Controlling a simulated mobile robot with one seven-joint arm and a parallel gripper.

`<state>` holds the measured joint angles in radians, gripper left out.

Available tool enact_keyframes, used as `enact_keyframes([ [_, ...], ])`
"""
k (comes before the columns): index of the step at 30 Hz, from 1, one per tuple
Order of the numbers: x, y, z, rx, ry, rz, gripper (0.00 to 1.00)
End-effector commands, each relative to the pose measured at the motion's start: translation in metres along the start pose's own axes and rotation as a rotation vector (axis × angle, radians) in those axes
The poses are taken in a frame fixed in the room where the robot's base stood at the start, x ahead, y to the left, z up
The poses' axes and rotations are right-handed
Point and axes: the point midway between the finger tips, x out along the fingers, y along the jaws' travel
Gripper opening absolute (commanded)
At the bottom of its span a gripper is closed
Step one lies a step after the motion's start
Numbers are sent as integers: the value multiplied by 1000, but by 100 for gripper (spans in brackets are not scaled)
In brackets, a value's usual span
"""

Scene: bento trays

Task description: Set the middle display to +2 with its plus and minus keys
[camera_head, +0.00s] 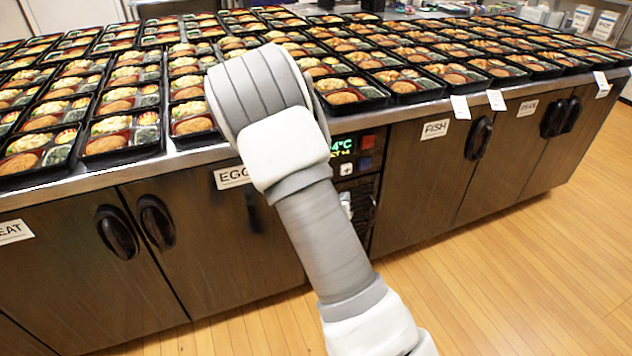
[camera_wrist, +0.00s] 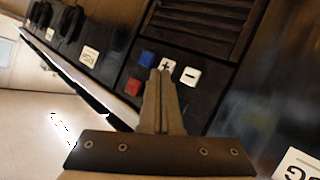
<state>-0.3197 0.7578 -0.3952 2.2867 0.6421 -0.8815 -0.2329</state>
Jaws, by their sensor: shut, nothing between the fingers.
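The middle display (camera_head: 342,147) on the dark control panel is lit green. Its top line ends in "4°C"; the smaller line below is partly covered by my arm and not clearly legible. The white plus key (camera_head: 346,169) sits under the display. In the wrist view the plus key (camera_wrist: 167,66) and the white minus key (camera_wrist: 190,76) lie side by side. My gripper (camera_wrist: 160,74) is shut and empty, its fingertips overlapping the plus key's lower left edge in the picture. Whether they touch it, I cannot tell.
A red key (camera_head: 368,142) and a blue key (camera_head: 366,163) sit beside the display and plus key. Cabinet doors with dark handles (camera_head: 479,138) flank the panel. Many filled bento trays (camera_head: 350,95) cover the counter above. The wooden floor (camera_head: 510,270) in front is clear.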

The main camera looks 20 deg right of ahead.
Motion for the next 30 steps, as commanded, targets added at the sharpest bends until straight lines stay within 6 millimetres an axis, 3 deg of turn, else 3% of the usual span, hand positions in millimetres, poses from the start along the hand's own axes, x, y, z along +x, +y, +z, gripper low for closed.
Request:
enact_keyframes([
  [1, 8, -1, 13, -24, 18, 21, 0],
  [3, 13, 1, 20, -48, 44, 46, 0],
  [9, 19, 6, 26, -84, 86, 84, 0],
  [23, 21, 4, 24, -86, 90, 86, 0],
  [30, 38, -8, 10, -85, 91, 86, 0],
])
